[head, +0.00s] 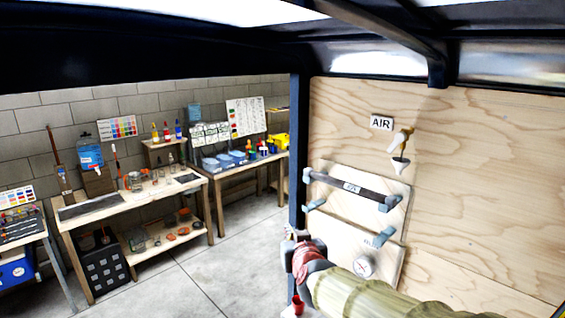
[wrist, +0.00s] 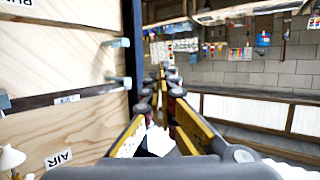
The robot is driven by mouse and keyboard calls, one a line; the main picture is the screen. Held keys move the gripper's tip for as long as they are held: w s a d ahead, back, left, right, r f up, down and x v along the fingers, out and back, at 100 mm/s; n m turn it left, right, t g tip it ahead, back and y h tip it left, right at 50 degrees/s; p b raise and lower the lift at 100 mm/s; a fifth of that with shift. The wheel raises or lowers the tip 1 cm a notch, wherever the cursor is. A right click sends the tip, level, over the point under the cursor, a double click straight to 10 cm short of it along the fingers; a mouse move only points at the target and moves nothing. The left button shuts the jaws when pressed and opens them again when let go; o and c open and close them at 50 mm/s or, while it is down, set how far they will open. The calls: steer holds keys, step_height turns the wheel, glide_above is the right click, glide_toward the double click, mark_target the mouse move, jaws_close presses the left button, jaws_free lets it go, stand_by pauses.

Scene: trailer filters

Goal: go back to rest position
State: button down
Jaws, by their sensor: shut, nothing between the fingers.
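My gripper shows in the wrist view (wrist: 167,74), its two long yellow-and-black fingers meeting at the tips with nothing between them. In the head view my arm reaches in from the lower right, and its dark and red end lies near the dark blue post (head: 298,150), in front of the plywood wall (head: 480,180). The fingertips are hard to make out there. The gripper appears clear of the wall fittings.
Workbenches (head: 130,205) stand at the left. The concrete floor (head: 225,245) between is clear.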

steer(key=s+d+f+g+y+b, duration=0.15)
steer(key=s+f+g+b, duration=0.4)
steer(key=s+f, duration=1.05)
steer(key=s+d+f+m+g+h+b, duration=0.1)
steer(key=s+d+f+h+b, duration=0.1)
steer(key=s+d+f+b, duration=0.2)
steer(key=s+d+f+m+g+h+b, duration=0.1)
steer(key=s+d+f+b, duration=0.3)
steer(key=s+d, duration=0.7)
steer(key=s+g, duration=0.1)
steer(key=s, duration=0.3)
steer(key=shift+s+h+b, duration=0.35)
steer(key=shift+s+b, duration=0.05)
steer(key=c, duration=2.6)
jaws_free()
